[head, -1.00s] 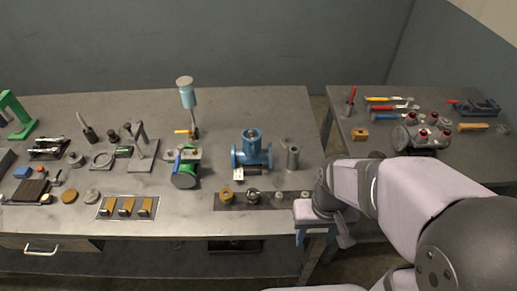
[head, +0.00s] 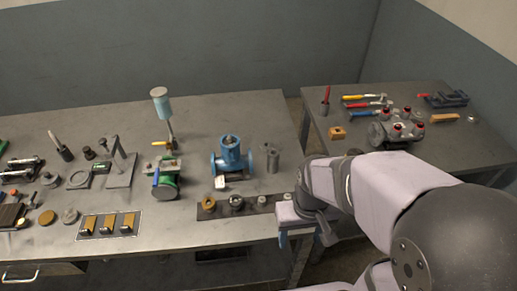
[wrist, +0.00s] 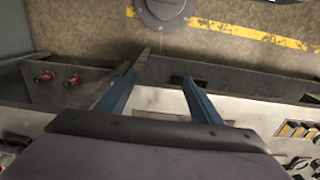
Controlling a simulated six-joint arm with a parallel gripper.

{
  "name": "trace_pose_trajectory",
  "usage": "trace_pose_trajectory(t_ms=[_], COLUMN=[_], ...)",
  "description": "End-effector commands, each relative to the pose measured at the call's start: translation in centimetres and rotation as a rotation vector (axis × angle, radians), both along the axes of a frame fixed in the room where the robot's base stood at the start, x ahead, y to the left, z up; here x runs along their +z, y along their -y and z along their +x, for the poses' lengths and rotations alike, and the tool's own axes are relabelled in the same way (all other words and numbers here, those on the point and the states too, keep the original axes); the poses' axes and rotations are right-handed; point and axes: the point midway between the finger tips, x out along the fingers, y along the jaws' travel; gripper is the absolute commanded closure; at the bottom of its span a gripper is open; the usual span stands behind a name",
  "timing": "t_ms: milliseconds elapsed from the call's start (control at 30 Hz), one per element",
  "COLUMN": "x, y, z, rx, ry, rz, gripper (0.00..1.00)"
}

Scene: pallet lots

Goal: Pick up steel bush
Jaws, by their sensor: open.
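A dark strip (head: 222,212) lies along the front edge of the main bench. On it stand a brass ring (head: 208,205), a dark-and-silver round part (head: 236,203) and a small grey cylinder (head: 262,201), which looks like the steel bush, though I cannot be sure. A taller grey cylinder (head: 272,160) stands behind the strip. My gripper (head: 297,238) is at the bench's front right corner, to the right of these parts. In the wrist view my gripper (wrist: 158,88) has its blue fingers apart, nothing between them, over the bench edge and floor.
A plate with brass blocks (head: 109,224) lies left. A second bench (head: 463,148) stands right, across a gap. Yellow floor line (wrist: 250,33) shows below.

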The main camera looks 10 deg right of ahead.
Motion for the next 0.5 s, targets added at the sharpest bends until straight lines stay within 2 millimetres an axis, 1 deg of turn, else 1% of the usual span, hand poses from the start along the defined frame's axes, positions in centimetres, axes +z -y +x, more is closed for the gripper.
trace_pose_trajectory(t_ms=[67, 167, 267, 367, 400, 467, 500], x=[0.0, 0.1, 0.3, 0.4, 0.4, 0.4, 0.3], y=[0.0, 0.1, 0.1, 0.2, 0.2, 0.1, 0.1], z=[0.7, 2.6, 5.8, 9.9, 11.8, 14.6, 16.4], rx=[-0.006, -0.027, -0.063, -0.114, -0.137, -0.175, -0.2], ry=[0.004, 0.016, 0.037, 0.066, 0.08, 0.101, 0.115], rz=[-0.003, -0.009, -0.021, -0.036, -0.042, -0.051, -0.057], gripper=[0.4, 0.4, 0.4, 0.4, 0.4, 0.4, 0.4])
